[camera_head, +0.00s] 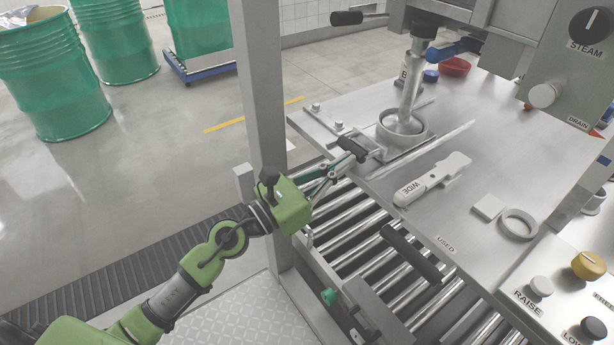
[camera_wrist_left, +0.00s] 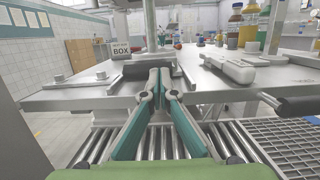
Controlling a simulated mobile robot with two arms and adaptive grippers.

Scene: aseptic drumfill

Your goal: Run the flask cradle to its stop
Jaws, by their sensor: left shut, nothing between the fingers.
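The flask cradle appears to be the metal ring holder (camera_head: 420,140) on a flat plate on the steel table, with a black grip (camera_head: 353,146) at its near left end. In the left wrist view the closed fingertips (camera_wrist_left: 160,77) point at the table edge, in front of the dark grip (camera_wrist_left: 137,69). My right gripper is not in view.
The steel table (camera_head: 480,150) holds a white WIDE tool (camera_head: 433,180) and a loose ring (camera_head: 517,223). A roller conveyor (camera_head: 345,225) runs below its edge. A black-handled lever (camera_head: 411,252) and an upright frame post (camera_head: 259,90) stand near my arm. Green drums (camera_head: 50,75) stand at left.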

